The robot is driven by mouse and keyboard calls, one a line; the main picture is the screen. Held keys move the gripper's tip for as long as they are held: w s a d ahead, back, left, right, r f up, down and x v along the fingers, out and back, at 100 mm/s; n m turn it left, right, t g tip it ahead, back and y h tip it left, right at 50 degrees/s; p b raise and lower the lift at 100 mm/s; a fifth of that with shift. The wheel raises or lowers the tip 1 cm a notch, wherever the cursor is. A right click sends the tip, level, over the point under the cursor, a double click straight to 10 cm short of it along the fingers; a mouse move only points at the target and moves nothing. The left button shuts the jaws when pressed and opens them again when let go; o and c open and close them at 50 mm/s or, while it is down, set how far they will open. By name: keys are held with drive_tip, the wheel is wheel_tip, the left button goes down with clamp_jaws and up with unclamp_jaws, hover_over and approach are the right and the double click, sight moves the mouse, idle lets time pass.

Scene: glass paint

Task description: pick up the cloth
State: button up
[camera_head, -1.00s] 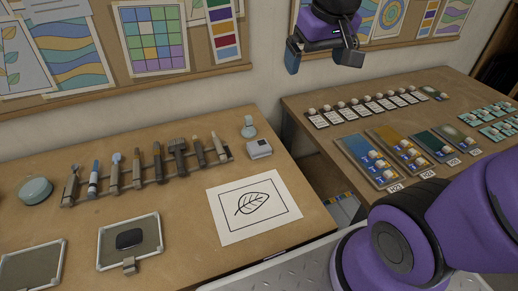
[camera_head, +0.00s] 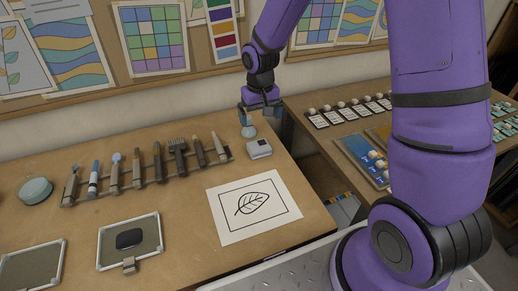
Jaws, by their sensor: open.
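A small pale folded item (camera_head: 259,149) with a darker patch on top lies near the right end of the left table; it looks like the cloth, though its material is hard to tell at this size. My gripper (camera_head: 260,112) is open and empty, pointing down above the table's back right corner. It is above and behind the pale item, apart from it. A small blue-grey bottle (camera_head: 249,131) stands just behind the pale item, below my gripper's left finger, which hides its top.
A rack (camera_head: 150,183) of brushes and tools stands to the left. A leaf drawing (camera_head: 254,208) lies in front of the pale item. A gap separates this table from the right table (camera_head: 299,104), which holds sample panels. A pinboard wall is behind.

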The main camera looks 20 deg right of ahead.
sight(259, 146)
drive_tip(key=f, duration=1.2)
drive_tip(key=shift+a+f, duration=0.1)
drive_tip(key=shift+a, duration=0.1)
drive_tip(key=shift+c, duration=0.2)
drive_tip(key=c, duration=1)
drive_tip(key=shift+o, duration=0.2)
